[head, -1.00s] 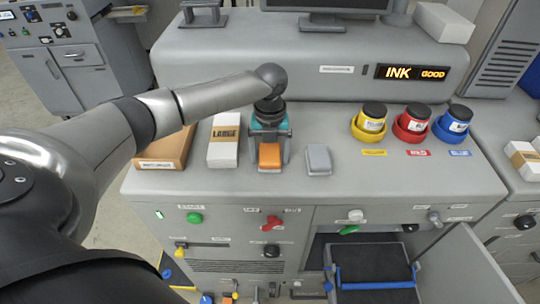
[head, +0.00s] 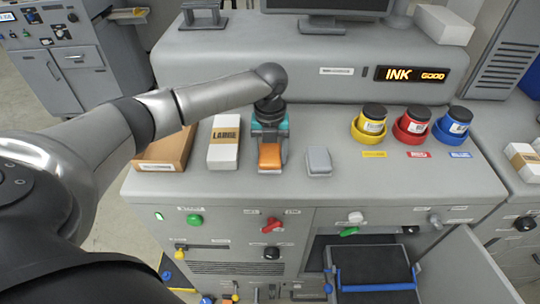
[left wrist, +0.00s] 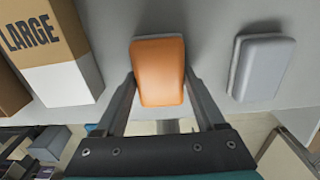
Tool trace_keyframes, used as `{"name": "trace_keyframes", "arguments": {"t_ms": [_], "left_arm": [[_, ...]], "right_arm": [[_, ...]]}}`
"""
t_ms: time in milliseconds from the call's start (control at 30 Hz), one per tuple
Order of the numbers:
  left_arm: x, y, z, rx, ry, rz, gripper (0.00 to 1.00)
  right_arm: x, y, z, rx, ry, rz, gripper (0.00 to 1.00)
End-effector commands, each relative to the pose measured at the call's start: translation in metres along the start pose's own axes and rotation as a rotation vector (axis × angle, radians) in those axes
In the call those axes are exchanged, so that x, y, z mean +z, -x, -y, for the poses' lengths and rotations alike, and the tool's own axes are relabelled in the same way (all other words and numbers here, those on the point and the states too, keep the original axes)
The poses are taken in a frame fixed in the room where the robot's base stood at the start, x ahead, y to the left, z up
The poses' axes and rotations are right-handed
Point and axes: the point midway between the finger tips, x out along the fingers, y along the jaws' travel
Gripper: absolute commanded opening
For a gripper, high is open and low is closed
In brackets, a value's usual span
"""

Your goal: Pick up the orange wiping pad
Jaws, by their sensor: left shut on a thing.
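The orange wiping pad (head: 270,156) is on the grey machine top, between a box marked LARGE and a grey pad. It also shows in the left wrist view (left wrist: 159,70), where it sits between the two fingers. My left gripper (head: 269,148) points down at the pad and is shut on it, with a finger against each side. In the left wrist view the left gripper (left wrist: 160,88) covers part of the pad's edges. I cannot tell whether the pad is clear of the surface. My right gripper is not in view.
A grey pad (head: 318,160) lies just right of the orange one. The LARGE box (head: 224,142) and a brown open box (head: 165,150) stand to the left. Yellow (head: 370,126), red (head: 411,125) and blue (head: 453,127) ink pots stand at the right. An open door (head: 465,268) sticks out below.

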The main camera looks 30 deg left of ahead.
Motion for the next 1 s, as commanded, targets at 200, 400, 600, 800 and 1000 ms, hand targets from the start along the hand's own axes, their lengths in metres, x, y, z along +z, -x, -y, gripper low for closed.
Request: {"name": "trace_keyframes", "arguments": {"t_ms": [200,400,600,800,1000], "left_arm": [[0.001,0.029,0.000,-0.003,0.000,0.006,0.14],[0.002,0.084,0.001,-0.005,0.000,0.009,0.14],[0.001,0.141,0.001,-0.006,0.000,0.007,0.14],[0.001,0.179,0.001,-0.004,0.001,0.004,0.14],[0.000,0.195,0.000,-0.002,0.000,0.001,0.14]], "right_arm": [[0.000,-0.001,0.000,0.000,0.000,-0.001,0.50],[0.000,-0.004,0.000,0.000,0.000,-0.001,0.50],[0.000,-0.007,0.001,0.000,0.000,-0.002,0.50],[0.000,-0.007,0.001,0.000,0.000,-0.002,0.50],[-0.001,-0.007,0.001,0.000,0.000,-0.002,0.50]]}}
